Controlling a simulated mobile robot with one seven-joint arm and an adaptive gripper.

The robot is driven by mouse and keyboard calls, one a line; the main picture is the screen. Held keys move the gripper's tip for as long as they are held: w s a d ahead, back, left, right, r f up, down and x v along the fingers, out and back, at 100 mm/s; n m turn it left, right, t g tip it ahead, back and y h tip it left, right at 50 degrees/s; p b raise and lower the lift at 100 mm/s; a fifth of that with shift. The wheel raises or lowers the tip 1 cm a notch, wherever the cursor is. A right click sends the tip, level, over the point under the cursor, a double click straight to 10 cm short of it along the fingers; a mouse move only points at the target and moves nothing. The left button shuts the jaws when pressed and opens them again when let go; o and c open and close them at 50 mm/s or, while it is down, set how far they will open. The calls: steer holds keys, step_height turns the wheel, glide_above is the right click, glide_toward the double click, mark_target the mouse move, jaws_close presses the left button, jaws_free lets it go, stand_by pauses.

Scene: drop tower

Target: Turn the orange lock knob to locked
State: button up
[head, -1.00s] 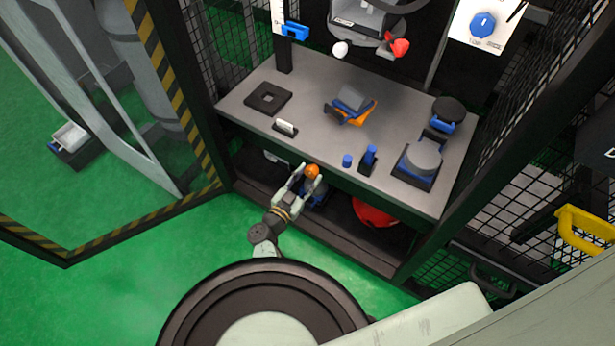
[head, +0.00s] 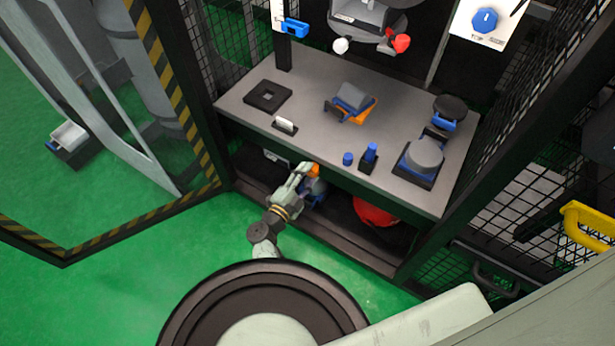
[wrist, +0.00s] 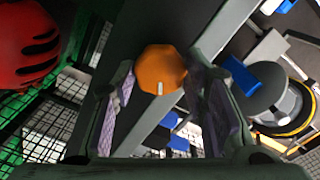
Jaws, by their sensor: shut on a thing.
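The orange lock knob (head: 314,170) is on the front edge of the grey workbench, left of centre in the head view. My gripper (head: 305,173) is at it from the front left and partly hides it. In the wrist view the knob (wrist: 161,68) is faceted, with a short white mark at its lower rim. My two padded fingers stand on either side of it, shut on it. The mark points toward the bottom of the wrist picture. No lock label is visible, so I cannot tell the knob's setting.
The workbench (head: 310,105) holds a black square block (head: 267,96), blue parts and a grey round piece (head: 425,153). A red round object (head: 375,212) sits on the lower shelf. Mesh walls and posts flank the bench. Green floor in front is open.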

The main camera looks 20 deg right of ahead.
steer(key=m+b, duration=0.1)
steer(key=m, duration=0.1)
steer(key=shift+f+m, duration=0.1)
steer(key=shift+m, duration=0.3)
steer(key=shift+m+b, duration=0.65)
steer(key=shift+m, duration=0.95)
steer(key=o, duration=1.2)
steer(key=shift+a, duration=0.1)
steer(key=v, duration=0.7)
steer(key=shift+s+a, duration=0.15)
